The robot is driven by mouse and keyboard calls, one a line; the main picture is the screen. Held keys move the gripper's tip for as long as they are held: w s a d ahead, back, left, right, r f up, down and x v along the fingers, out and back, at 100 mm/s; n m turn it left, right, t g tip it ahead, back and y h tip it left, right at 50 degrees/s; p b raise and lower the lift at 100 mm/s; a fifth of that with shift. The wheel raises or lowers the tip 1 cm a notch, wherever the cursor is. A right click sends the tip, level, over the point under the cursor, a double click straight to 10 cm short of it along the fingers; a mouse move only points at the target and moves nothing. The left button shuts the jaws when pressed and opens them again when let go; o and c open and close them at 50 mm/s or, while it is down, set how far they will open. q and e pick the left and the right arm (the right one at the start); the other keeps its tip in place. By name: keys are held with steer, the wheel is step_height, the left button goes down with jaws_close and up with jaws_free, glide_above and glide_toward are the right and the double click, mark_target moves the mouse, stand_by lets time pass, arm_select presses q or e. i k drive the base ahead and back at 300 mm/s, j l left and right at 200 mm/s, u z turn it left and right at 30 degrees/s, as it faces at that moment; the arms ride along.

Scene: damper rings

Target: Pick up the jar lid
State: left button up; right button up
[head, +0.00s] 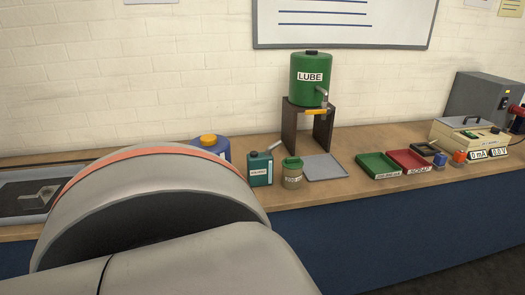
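In the head view, a small tan jar (292,179) with a label stands on the workbench, left of the flat grey tray. A green lid (292,162) sits on top of the jar. Neither of my grippers shows. A large grey part of my own body with an orange band fills the lower left and hides part of the bench.
A teal can with a spout (260,170) stands close left of the jar, and a blue container (224,148) is behind it. The green LUBE tank (310,77) on its stand (289,128) is behind. A grey tray (325,167), green bin (378,163) and red bin (409,159) lie right.

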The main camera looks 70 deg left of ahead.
mark_target(291, 163)
steer(key=u, duration=1.9)
